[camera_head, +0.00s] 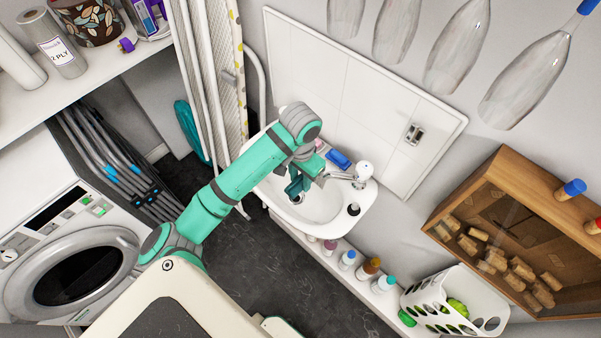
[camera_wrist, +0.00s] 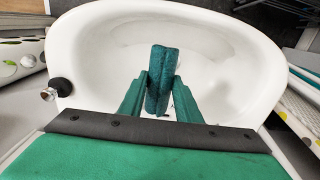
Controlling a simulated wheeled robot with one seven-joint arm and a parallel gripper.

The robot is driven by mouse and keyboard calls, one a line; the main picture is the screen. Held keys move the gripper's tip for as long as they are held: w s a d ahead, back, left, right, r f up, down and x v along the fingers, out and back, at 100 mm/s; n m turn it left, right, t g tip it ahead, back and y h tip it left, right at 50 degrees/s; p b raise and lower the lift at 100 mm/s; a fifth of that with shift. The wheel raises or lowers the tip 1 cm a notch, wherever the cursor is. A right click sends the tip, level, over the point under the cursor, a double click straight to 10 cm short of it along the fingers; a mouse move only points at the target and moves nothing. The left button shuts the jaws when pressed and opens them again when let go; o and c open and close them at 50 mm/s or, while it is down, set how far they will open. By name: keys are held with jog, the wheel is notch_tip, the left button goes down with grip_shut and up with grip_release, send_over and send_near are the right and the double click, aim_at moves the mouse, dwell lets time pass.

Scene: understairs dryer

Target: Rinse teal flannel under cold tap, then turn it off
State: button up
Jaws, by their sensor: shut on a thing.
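My gripper (camera_wrist: 160,85) is shut on the teal flannel (camera_wrist: 162,62), a dark teal roll sticking out between the two fingers over the white basin. In the head view the flannel (camera_head: 293,187) shows at my gripper (camera_head: 300,183), above the bowl of the basin (camera_head: 322,207). The chrome tap (camera_head: 343,177) with a white top (camera_head: 365,168) stands on the basin's right side, its spout pointing towards my gripper. The spout end is close to the fingers; I cannot tell whether water runs. The tap's spout is hidden in the wrist view.
A blue item (camera_head: 338,159) lies on the basin's back rim. A black round piece (camera_head: 353,209) sits on the right rim. Several bottles (camera_head: 370,267) line a ledge below the basin. A white basket (camera_head: 455,300) stands at lower right, a washing machine (camera_head: 75,270) at left.

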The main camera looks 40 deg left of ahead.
jog(key=shift+f, duration=4.5)
jog(key=o, duration=1.2)
jog(key=shift+r, duration=0.1)
notch_tip(320, 180, up, 11)
jog(key=shift+f, duration=0.15)
